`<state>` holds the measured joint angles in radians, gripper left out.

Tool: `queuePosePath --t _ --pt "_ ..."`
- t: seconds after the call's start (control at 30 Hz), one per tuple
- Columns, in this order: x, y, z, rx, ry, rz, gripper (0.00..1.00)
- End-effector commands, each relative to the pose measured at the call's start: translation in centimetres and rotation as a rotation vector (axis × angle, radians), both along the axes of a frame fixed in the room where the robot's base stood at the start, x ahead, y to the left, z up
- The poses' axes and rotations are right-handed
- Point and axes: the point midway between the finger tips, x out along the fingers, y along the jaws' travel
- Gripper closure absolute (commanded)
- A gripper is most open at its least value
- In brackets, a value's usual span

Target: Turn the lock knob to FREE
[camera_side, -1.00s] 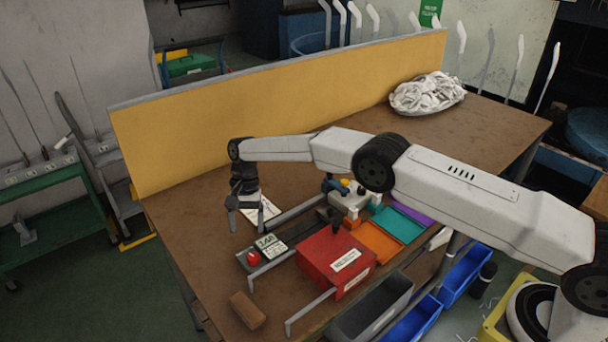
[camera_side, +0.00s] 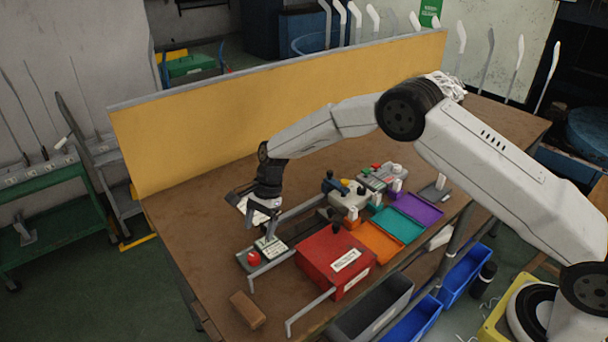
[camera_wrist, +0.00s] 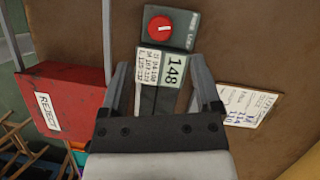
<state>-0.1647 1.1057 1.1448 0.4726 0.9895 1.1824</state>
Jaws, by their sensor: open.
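The red lock knob (camera_side: 253,258) sits on a grey-green plate at the front left of the table. In the wrist view the knob (camera_wrist: 160,27) has a white mark running roughly left to right; the lettering beside it is too small to read. My gripper (camera_side: 262,222) is above the plate, behind the knob in the side view. In the wrist view my gripper (camera_wrist: 160,78) has its two fingers apart, empty, on either side of the card, clear of the knob.
A red REJECT box (camera_side: 335,258) stands right of the plate, with metal rails nearby. Orange (camera_side: 377,242), teal (camera_side: 398,225) and purple (camera_side: 418,208) trays lie farther right. A brown block (camera_side: 247,310) is at the front edge. A yellow panel (camera_side: 270,120) closes the back.

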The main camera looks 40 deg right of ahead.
Motion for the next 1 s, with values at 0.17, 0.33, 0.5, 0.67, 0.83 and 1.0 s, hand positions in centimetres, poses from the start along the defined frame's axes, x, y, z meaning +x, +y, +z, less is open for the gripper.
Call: queuePosePath --t 0.17,0.33,0.5,0.67,0.83,1.0 --pt "-0.1 0.3 -0.7 0.0 0.0 0.002 0.19" --pt "-0.3 0.9 -2.2 0.001 0.002 0.002 0.19" --pt "-0.5 1.7 -4.2 0.0 0.001 0.003 0.19" --pt "-0.7 2.4 -5.9 0.0 0.002 0.004 0.19" --pt "-0.8 2.8 -6.9 0.0 0.0 0.002 0.19" --pt "-0.8 2.9 -7.2 0.0 -0.001 0.002 0.19"
